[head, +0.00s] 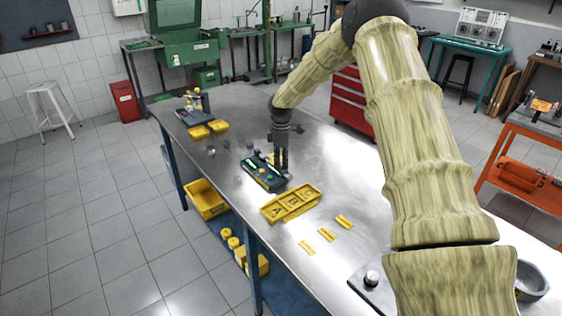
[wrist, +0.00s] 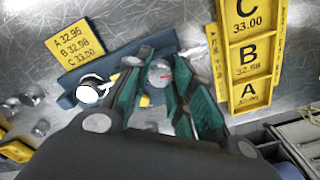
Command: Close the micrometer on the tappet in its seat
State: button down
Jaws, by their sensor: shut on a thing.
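My gripper (head: 280,164) points down over a dark blue fixture (head: 258,177) on the metal bench. In the wrist view, the green-padded fingers of my gripper (wrist: 156,84) are shut on a round silver piece (wrist: 159,71) with a short red line on it. I cannot tell whether this piece is part of the micrometer or the tappet. The fixture also shows in the wrist view (wrist: 112,71), with a white-faced round part (wrist: 90,90) to the left of the fingers. The fingers hide much of the fixture's middle, so the micrometer's gap is not clear.
A yellow tray (wrist: 236,108) with sections A, B and C lies close to the right of the fixture. A yellow size card (wrist: 75,46) lies beside it. Loose metal pieces (wrist: 40,128) lie to the left. Small yellow labels (head: 326,233) lie nearer the front.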

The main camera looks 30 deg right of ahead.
jog(key=shift+s+f+n, duration=0.1)
jog(key=shift+f+n, duration=0.05)
jog(key=shift+n, duration=0.95)
jog(key=c, duration=1.2)
grip_release()
jog(key=shift+d, duration=0.1)
jog(key=shift+r, duration=0.35)
notch_tip(320, 180, up, 11)
jog(key=shift+r, duration=0.2)
